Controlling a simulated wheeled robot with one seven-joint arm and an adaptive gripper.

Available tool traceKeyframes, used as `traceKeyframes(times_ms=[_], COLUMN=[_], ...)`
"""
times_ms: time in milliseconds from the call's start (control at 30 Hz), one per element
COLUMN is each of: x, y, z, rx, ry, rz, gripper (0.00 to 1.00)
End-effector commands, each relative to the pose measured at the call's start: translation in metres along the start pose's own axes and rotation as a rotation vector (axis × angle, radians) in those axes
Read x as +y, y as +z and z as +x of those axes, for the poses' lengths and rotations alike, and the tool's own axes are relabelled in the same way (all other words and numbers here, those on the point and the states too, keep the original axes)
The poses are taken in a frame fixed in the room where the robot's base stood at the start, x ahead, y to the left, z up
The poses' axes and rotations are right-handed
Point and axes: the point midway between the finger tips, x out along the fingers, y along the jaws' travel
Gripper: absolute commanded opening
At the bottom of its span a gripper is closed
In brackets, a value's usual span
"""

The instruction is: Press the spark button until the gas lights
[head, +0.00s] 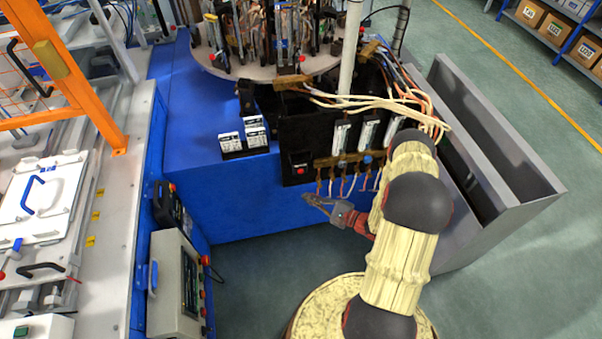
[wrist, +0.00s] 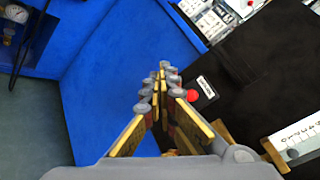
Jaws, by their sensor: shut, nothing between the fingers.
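The red spark button (head: 299,170) sits on the front of the black panel (head: 299,128), at its lower left. In the wrist view the red button (wrist: 192,95) shows just right of my fingers, beside a small white label (wrist: 207,87). My gripper (head: 306,199) is shut and empty, in front of the panel and a little below the button in the head view. In the wrist view its fingertips (wrist: 163,68) lie up and left of the button, with the blue side behind them. I cannot see contact with the button. No flame is visible at the copper burner tubes (head: 343,183).
Flow meters (head: 368,131) and a burner row stand right of the button, close to my arm. White-faced switches (head: 231,142) sit on the blue cabinet (head: 185,120). A grey bin (head: 500,165) stands at right, a control box (head: 178,280) at lower left. Floor between is clear.

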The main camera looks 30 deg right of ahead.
Motion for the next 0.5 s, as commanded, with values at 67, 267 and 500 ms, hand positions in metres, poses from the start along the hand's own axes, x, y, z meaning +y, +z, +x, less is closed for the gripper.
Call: traceKeyframes(times_ms=[67,267,500], x=[-0.003,-0.014,-0.030], y=[-0.003,-0.015,-0.032], z=[0.004,0.022,0.043], rx=[-0.001,-0.002,-0.002], ry=[0.001,0.001,0.001], rz=[-0.002,-0.002,-0.003], gripper=[0.00,0.00,0.00])
